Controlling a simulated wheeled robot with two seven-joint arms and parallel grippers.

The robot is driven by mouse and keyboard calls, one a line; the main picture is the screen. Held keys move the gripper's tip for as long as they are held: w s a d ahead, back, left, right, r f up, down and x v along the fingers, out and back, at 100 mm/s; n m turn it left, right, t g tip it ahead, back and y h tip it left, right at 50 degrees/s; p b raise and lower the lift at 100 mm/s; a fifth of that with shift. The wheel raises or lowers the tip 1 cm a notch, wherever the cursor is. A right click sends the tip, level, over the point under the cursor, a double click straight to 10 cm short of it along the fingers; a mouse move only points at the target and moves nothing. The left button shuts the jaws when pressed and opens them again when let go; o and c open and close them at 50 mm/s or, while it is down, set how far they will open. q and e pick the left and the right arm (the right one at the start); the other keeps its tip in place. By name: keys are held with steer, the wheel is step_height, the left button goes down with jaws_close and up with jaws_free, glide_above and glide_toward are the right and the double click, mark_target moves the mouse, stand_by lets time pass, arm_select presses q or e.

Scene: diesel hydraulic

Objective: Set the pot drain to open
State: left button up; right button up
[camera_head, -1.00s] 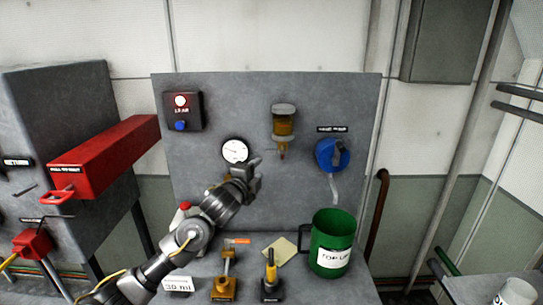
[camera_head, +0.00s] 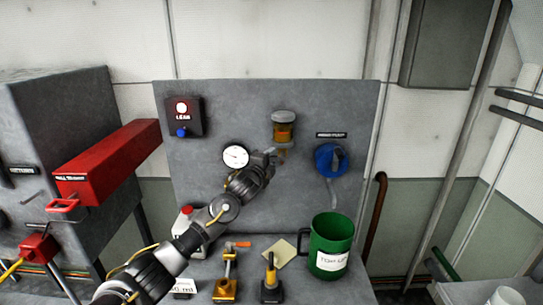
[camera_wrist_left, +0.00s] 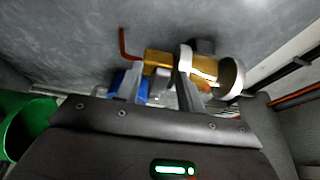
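The pot (camera_head: 284,132) is an amber glass with a silver cap, mounted on the upper grey panel. Its small drain end (camera_head: 282,153) hangs below, partly hidden by my left gripper. My left gripper (camera_head: 270,158) is just left of and below the pot. In the left wrist view, my left gripper (camera_wrist_left: 160,86) has its fingers apart, close to the lower end of the pot (camera_wrist_left: 204,68). I cannot tell whether a finger touches it. A thin reddish bent piece (camera_wrist_left: 124,45) shows beside it; I cannot tell whether it is the drain lever. My right gripper is out of view.
A blue selector (camera_head: 331,160) is right of the pot, a gauge (camera_head: 235,155) left of it. A green mug (camera_head: 330,240), brass valve (camera_head: 227,285) and black-based lever (camera_head: 271,285) stand on the shelf. A red box (camera_head: 110,160) juts out at left.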

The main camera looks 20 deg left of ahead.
arm_select(q)
steer(key=shift+w+d, duration=0.1)
steer(key=shift+w, duration=0.25)
jaws_close()
